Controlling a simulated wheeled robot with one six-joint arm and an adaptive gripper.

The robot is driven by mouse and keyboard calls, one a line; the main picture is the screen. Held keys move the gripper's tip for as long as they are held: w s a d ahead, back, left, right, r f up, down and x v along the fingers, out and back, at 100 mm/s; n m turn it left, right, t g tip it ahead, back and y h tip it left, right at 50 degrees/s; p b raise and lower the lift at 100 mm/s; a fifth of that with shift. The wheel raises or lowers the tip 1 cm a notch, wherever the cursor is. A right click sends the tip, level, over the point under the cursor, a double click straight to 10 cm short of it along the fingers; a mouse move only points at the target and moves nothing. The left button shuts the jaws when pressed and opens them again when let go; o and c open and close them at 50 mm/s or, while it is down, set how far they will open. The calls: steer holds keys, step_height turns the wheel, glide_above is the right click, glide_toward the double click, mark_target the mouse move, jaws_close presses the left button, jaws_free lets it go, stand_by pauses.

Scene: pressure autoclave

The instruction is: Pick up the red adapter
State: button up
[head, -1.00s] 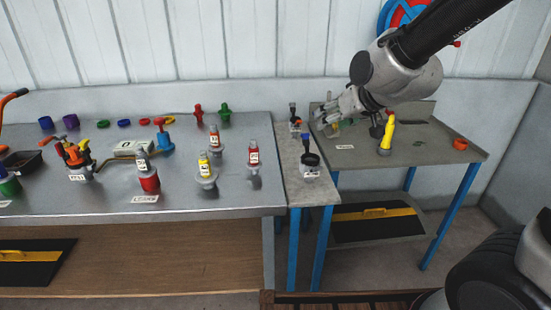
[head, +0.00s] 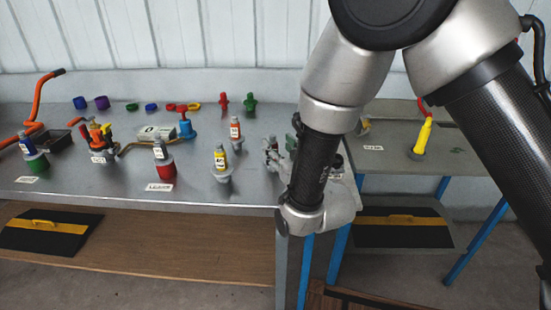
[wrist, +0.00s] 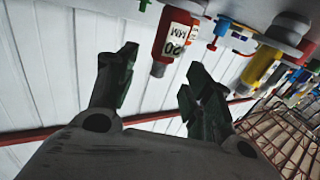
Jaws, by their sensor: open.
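The red adapter (wrist: 175,45) carries a white label and shows in the upper middle of the wrist view, which is upside down. It stands just beyond my gripper (wrist: 158,72), roughly in line with the gap between the two dark green fingers. The fingers are open and nothing is held between them. I cannot tell the exact distance to the adapter. In the head view my gripper (head: 279,148) is at the right end of the large grey table, partly behind my own arm.
A blue valve with a red handle (head: 185,125) stands behind. A yellow bottle (head: 423,136) stands on the right table.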

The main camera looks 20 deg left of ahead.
mark_target(274, 141)
steer(key=x, duration=0.4)
steer(key=shift+w+a, duration=0.2)
steer(key=shift+w, duration=0.05)
jaws_close()
